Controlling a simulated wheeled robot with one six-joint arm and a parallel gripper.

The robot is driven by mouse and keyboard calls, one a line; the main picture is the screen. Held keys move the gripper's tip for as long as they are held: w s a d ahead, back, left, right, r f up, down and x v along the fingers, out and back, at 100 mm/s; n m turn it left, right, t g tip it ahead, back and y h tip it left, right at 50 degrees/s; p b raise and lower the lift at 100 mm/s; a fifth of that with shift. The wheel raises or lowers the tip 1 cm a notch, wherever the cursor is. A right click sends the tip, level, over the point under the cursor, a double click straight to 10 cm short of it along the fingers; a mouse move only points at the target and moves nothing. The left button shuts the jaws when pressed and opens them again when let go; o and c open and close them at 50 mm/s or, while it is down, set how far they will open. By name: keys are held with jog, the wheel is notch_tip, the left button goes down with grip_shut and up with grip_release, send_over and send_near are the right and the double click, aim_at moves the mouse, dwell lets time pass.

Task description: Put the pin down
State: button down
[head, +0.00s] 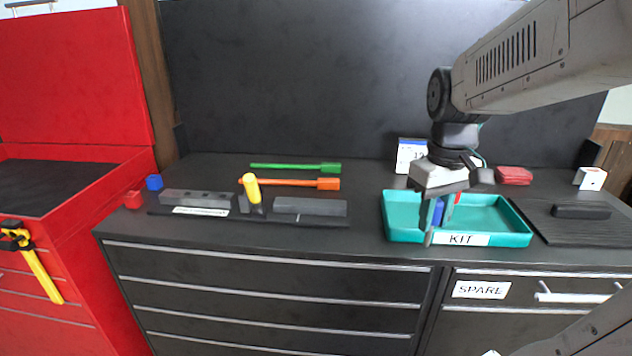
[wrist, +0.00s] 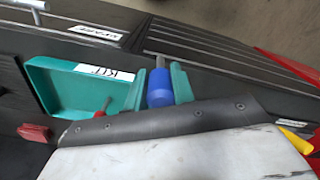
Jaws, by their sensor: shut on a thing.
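My gripper (head: 437,222) is shut on a blue pin with a grey metal end, over the left part of the teal tray marked KIT (head: 505,226). In the wrist view the blue pin (wrist: 160,89) sits between the two teal fingers, its grey end pointing away from the gripper body. The tray (wrist: 72,92) shows beside the fingers there. A red thin thing (wrist: 103,107) shows at the tray, partly hidden by my gripper. I cannot tell whether the pin touches the tray.
A grey block with holes (head: 198,198), a yellow-handled tool (head: 251,187), green (head: 295,167) and orange (head: 290,182) tools lie left on the dark counter. A dark board (head: 580,226) is right of the tray. A red box (head: 514,175) and a white card (head: 410,153) stand behind.

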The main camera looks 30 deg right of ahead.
jog(key=shift+w+d+f, duration=0.85)
jog(key=shift+w+d, duration=0.15)
jog(key=shift+d, duration=1.55)
jog(key=shift+w+d+f, duration=0.8)
jog(key=shift+w+d, duration=0.2)
jog(key=shift+d, duration=1.6)
jog(key=shift+w+d+f, duration=0.85)
jog(key=shift+w+d, duration=0.15)
jog(key=shift+d, duration=1.55)
jog(key=shift+f, duration=0.15)
jog(key=c, duration=1.5)
grip_release()
jog(key=shift+c, duration=0.2)
jog(key=o, duration=0.4)
jog(key=shift+c, duration=0.2)
notch_tip(320, 180, up, 12)
jog(key=s+a, duration=0.3)
jog(key=a, duration=1.5)
jog(key=s+a+f+t, duration=0.1)
jog(key=s+a+f, duration=0.5)
jog(key=s+a, duration=0.3)
jog(key=shift+s+a+n, duration=0.25)
jog(key=shift+a+n, duration=0.15)
jog(key=shift+a, duration=0.65)
